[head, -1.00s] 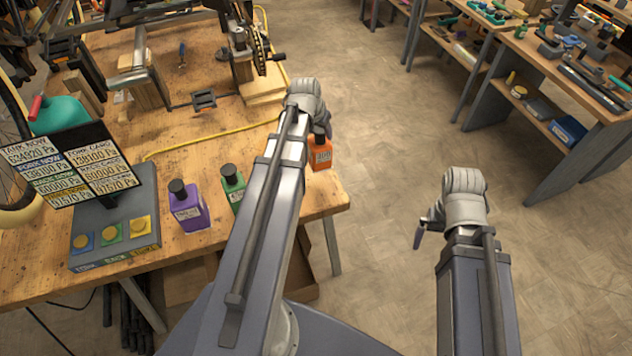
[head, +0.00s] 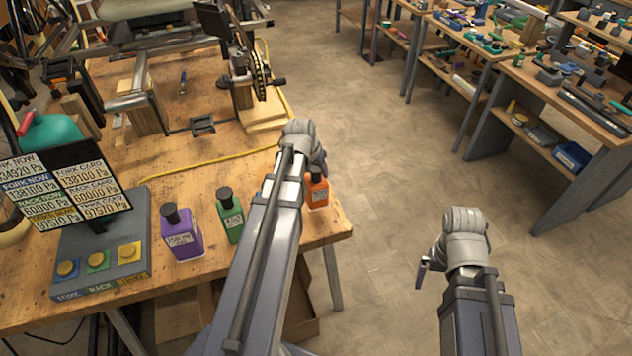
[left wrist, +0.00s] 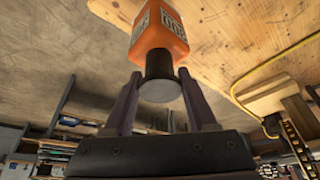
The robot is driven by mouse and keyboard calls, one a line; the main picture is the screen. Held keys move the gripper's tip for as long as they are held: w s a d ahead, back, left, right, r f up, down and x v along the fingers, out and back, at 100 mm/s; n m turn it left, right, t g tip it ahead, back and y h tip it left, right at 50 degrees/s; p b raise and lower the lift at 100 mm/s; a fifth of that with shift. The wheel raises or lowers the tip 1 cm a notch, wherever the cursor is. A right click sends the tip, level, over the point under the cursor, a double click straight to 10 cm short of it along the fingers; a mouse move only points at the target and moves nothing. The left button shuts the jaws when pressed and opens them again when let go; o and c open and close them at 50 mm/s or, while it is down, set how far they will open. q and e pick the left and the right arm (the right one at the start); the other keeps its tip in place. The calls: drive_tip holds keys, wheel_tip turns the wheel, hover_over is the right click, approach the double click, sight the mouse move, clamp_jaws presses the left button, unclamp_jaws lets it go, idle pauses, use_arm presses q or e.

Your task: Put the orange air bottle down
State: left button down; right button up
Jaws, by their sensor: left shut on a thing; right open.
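The orange air bottle (head: 317,192) is upright over the right end of the wooden workbench (head: 325,226). My left gripper (head: 319,170) is shut on its dark cap from above. The left wrist view shows the cap between the two fingers (left wrist: 157,95) and the orange body (left wrist: 160,38) beyond it. I cannot tell if the bottle's base touches the bench. A purple bottle (head: 182,237) and a green bottle (head: 230,218) stand on the bench to its left, the green one partly by my arm. My right gripper (head: 422,272) is open and empty over the floor.
A grey button box (head: 105,262) with a pressure display (head: 65,190) stands at the bench's left. A yellow hose (head: 215,162) crosses the bench behind the bottles. A wooden fixture with a chain wheel (head: 258,80) is at the back. Open floor lies right of the bench.

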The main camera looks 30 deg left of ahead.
sight(316, 178)
use_arm(q)
drive_tip(key=shift+f+b, duration=1.75)
drive_tip(key=shift+f, duration=0.05)
drive_tip(key=shift+f, duration=0.15)
drive_tip(key=shift+c, duration=1)
unclamp_jaws()
drive_tip(key=p+v, duration=1.1)
drive_tip(key=v, duration=0.1)
